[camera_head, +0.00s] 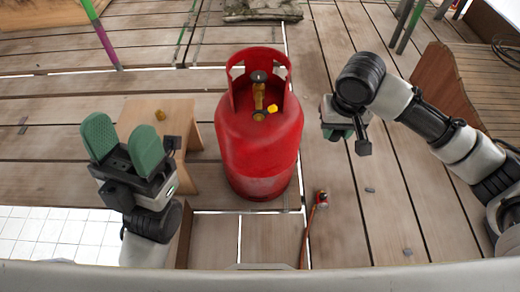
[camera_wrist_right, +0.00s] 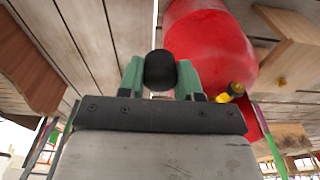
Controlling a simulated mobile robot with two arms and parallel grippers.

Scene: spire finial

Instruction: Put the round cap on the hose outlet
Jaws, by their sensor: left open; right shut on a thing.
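The red gas cylinder (camera_head: 262,150) stands upright on the deck. Its brass valve (camera_head: 259,97), with a dark knob on top, sits inside the collar. A bright yellow piece (camera_head: 273,107), which looks like the outlet, sticks out to the right; it also shows in the right wrist view (camera_wrist_right: 223,97). My right gripper (camera_head: 337,134) is to the right of the cylinder, apart from it. In the right wrist view it is shut on a dark rounded piece (camera_wrist_right: 160,71), apparently the round cap. My left gripper (camera_head: 127,146) is open and empty over the small wooden stand.
A small brass-coloured piece (camera_head: 160,115) lies on the wooden stand (camera_head: 190,130) left of the cylinder. An orange hose with a red fitting (camera_head: 321,197) lies on the deck in front. A wooden bench (camera_head: 470,85) stands at the right. The deck between is mostly clear.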

